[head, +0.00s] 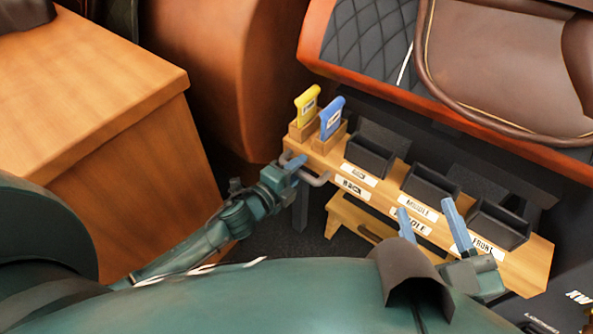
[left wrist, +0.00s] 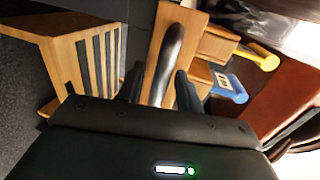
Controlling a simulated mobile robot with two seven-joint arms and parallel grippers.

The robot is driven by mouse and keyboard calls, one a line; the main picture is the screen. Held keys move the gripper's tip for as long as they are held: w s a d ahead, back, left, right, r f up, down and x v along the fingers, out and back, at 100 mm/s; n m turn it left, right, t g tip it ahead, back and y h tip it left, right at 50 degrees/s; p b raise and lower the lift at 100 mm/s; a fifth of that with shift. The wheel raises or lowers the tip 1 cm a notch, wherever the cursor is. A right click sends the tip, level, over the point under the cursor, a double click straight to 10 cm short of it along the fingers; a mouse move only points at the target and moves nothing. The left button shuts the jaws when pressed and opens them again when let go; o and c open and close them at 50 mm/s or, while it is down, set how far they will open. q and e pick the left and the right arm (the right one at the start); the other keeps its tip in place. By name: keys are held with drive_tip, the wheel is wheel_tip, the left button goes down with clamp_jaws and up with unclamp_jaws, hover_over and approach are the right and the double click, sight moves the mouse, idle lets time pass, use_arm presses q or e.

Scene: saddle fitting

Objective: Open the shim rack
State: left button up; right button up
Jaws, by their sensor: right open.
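A long wooden rack (head: 530,265) carries black bins (head: 432,186) and white labels, some reading MIDDLE and FRONT. A grey bar handle (head: 322,181) is at its left end. A smaller wooden piece (head: 345,219) shows below; a slatted wooden piece (left wrist: 62,55) shows in the left wrist view. I cannot tell which part is the shim rack. My left gripper (head: 293,166) is at the handle; in the left wrist view its open fingers (left wrist: 158,88) stand either side of the dark handle (left wrist: 171,55). Contact is unclear. My right gripper (head: 431,218) is open and empty before the front label.
A yellow-handled tool (head: 306,103) and a blue-handled tool (head: 331,117) stand in wooden blocks at the rack's left end. A quilted bench with a brown saddle (head: 500,65) lies behind. A wooden cabinet (head: 90,80) stands at left.

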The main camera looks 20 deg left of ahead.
use_arm(q)
drive_tip(key=shift+w, duration=0.1)
clamp_jaws()
idle(0.3)
